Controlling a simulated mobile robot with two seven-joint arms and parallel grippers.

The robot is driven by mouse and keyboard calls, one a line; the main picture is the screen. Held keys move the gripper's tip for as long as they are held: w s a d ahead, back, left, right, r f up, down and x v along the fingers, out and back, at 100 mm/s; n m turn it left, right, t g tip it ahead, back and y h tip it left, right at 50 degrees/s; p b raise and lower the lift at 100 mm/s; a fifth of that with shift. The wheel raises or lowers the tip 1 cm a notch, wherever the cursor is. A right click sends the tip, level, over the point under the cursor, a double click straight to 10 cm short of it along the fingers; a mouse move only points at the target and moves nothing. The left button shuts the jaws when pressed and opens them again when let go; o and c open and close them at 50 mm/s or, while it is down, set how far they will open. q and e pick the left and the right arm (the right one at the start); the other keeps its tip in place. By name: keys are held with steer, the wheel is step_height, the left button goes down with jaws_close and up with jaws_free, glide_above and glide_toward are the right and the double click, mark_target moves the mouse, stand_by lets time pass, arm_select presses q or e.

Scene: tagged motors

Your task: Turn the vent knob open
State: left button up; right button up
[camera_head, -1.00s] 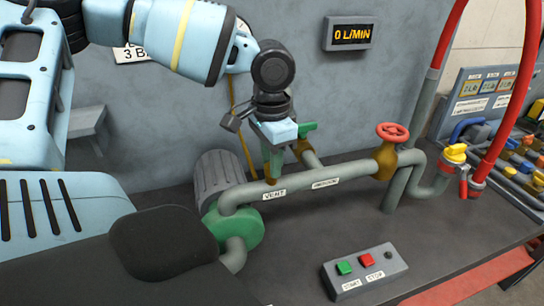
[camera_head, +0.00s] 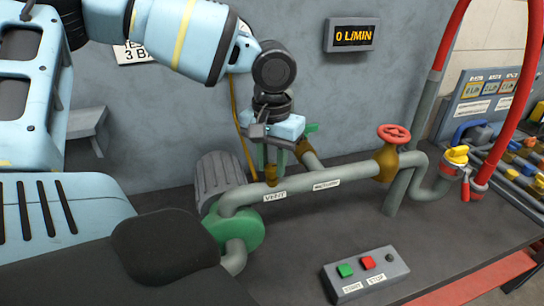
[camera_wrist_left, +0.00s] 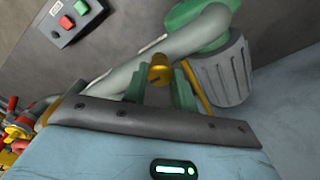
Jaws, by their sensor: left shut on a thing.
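The vent knob (camera_head: 271,174) is a small brass-coloured part on top of the grey pipe, above the VENT label (camera_head: 276,197). My left gripper (camera_head: 272,160) points straight down from above and is shut on it; its green fingers hide most of the knob. In the left wrist view the brass knob (camera_wrist_left: 159,72) shows at the tips of the two green fingers (camera_wrist_left: 160,80), one on each side. The knob's exact angle is hidden. The display (camera_head: 353,36) on the wall reads 0 L/MIN. My right gripper is not in view.
A green pump (camera_head: 238,228) and grey ribbed motor (camera_head: 216,178) stand left of the pipe. A red handwheel (camera_head: 394,133) and yellow knob (camera_head: 457,154) are to the right. A button box (camera_head: 365,272) with green and red buttons lies in front. Bench between is clear.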

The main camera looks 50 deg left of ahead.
mark_target(272, 166)
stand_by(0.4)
arm_select(q)
steer(key=o, duration=1)
steer(key=shift+r, duration=0.1)
steer(key=shift+r, duration=3.85)
